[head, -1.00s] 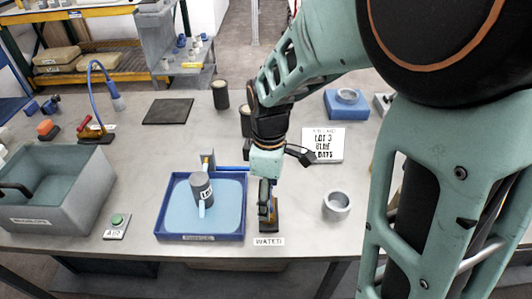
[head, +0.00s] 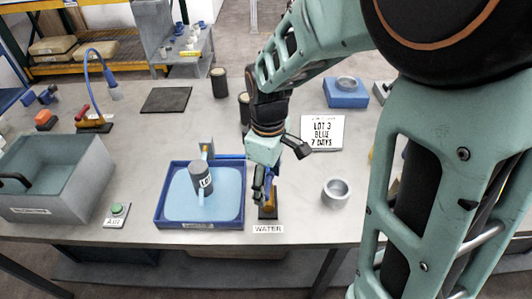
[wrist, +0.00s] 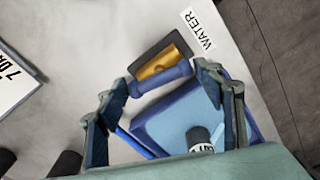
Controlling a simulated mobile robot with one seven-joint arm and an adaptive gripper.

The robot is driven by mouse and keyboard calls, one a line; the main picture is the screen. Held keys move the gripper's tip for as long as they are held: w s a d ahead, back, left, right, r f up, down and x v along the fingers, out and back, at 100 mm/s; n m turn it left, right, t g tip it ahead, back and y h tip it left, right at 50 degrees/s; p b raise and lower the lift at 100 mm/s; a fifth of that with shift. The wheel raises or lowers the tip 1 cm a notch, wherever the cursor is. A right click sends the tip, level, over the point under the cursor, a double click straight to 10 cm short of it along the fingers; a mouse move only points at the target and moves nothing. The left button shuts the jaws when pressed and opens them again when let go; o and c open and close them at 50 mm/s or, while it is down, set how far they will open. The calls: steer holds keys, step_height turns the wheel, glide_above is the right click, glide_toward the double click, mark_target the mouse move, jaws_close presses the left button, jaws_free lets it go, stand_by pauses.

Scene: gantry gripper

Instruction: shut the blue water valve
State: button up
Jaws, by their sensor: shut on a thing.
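The water valve has a brass body (head: 269,204) on a dark base at the table's front edge, behind a WATER label (head: 268,229). In the wrist view its brass body (wrist: 160,62) and its blue lever (wrist: 163,81) show close up. My gripper (head: 265,187) is down at the valve, its fingers around the lever. In the wrist view the lever lies across between the fingertips of my gripper (wrist: 160,90). It is shut on the lever. The fingers partly hide the lever in the head view, so its exact angle is hard to tell there.
A blue tray (head: 160,212) with a light blue inside and a grey labelled cylinder (head: 203,184) stands just left. A grey bin (head: 85,190) and green button (head: 117,209) are farther left.

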steer(key=m, duration=0.4)
steer(key=shift+m, duration=0.3)
steer(key=m, duration=0.3)
steer(key=shift+m, duration=0.3)
steer(key=m, duration=0.3)
steer(key=shift+m, duration=0.3)
steer(key=shift+m+b, duration=0.3)
steer(key=shift+m, duration=1.5)
steer(key=o, duration=0.9)
steer(key=shift+c, duration=0.2)
